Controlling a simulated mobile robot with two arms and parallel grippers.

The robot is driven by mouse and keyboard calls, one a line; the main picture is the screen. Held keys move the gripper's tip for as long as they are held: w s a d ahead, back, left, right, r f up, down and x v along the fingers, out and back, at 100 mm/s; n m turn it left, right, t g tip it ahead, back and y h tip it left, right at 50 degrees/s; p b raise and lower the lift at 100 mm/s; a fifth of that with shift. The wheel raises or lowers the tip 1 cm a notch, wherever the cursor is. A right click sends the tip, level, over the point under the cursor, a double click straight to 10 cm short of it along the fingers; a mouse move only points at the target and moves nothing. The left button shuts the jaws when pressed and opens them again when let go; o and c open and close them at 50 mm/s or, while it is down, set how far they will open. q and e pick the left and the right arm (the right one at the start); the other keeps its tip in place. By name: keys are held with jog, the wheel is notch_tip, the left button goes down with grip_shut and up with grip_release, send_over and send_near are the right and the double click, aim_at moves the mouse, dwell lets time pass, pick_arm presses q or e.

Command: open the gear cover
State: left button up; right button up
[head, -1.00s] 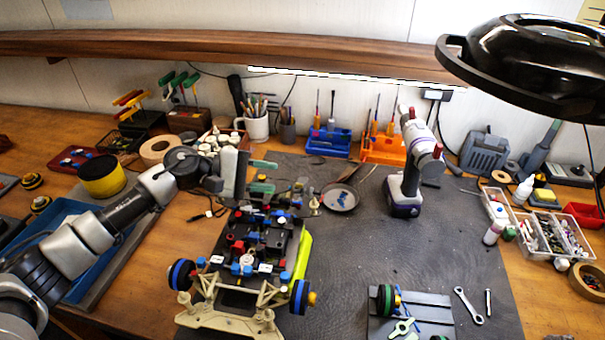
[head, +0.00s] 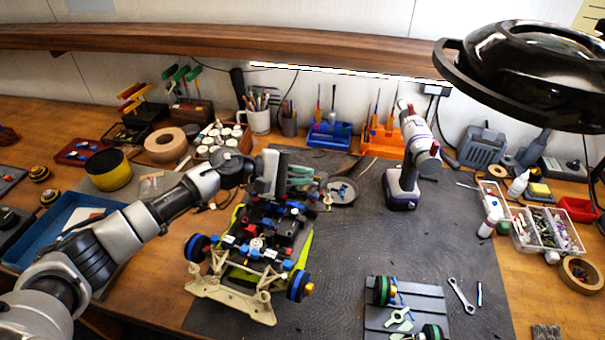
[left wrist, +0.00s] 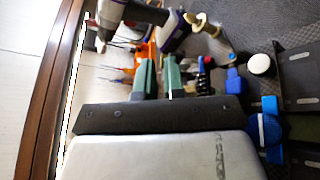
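The RC car (head: 268,226), a black chassis with red and blue parts and cream front arms, sits on the dark mat. My left gripper (head: 312,176) is over the car's far end, its green fingers pointing right. In the left wrist view the two green fingers (left wrist: 158,66) are apart with nothing visible between them. Blue parts (left wrist: 268,128), a white round cap (left wrist: 260,64) and dark plates of the car (left wrist: 298,65) lie to the right of the fingers there. I cannot clearly pick out the gear cover. My right gripper is not in view.
A cordless drill (head: 404,170) stands right of the car. A shallow round dish (head: 341,192) is just beyond the fingers. A grey plate with wheels (head: 418,302) and a wrench (head: 462,296) lie front right. A black lamp (head: 525,75) overhangs the right. The mat between is clear.

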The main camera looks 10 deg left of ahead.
pick_arm(q)
grip_shut()
jog(key=o, duration=0.6)
grip_release()
jog(key=shift+w+f, duration=0.1)
jog(key=shift+w, duration=0.05)
jog(key=shift+a, duration=0.1)
jog(key=shift+f+b+v, duration=0.2)
jog(key=shift+b+v, duration=0.4)
jog(key=shift+v, duration=0.25)
jog(key=shift+f+b+v, duration=0.2)
jog(key=shift+b+v, duration=0.35)
jog(key=shift+v, duration=0.3)
jog(key=shift+s+b+v, duration=0.25)
jog(key=shift+b+v, duration=0.95)
jog(key=shift+v, duration=0.6)
jog(key=shift+f+b+v, duration=0.2)
jog(key=shift+b+v, duration=0.65)
jog(key=shift+v, duration=0.15)
jog(key=shift+f+b+v, duration=0.25)
jog(key=shift+b+v, duration=0.55)
jog(key=shift+v, duration=0.15)
jog(key=shift+s+a+r+b, duration=0.15)
jog(key=shift+s+a+b, duration=0.2)
jog(key=shift+a+b, duration=0.1)
jog(key=shift+a+r, duration=0.1)
jog(key=shift+a, duration=0.05)
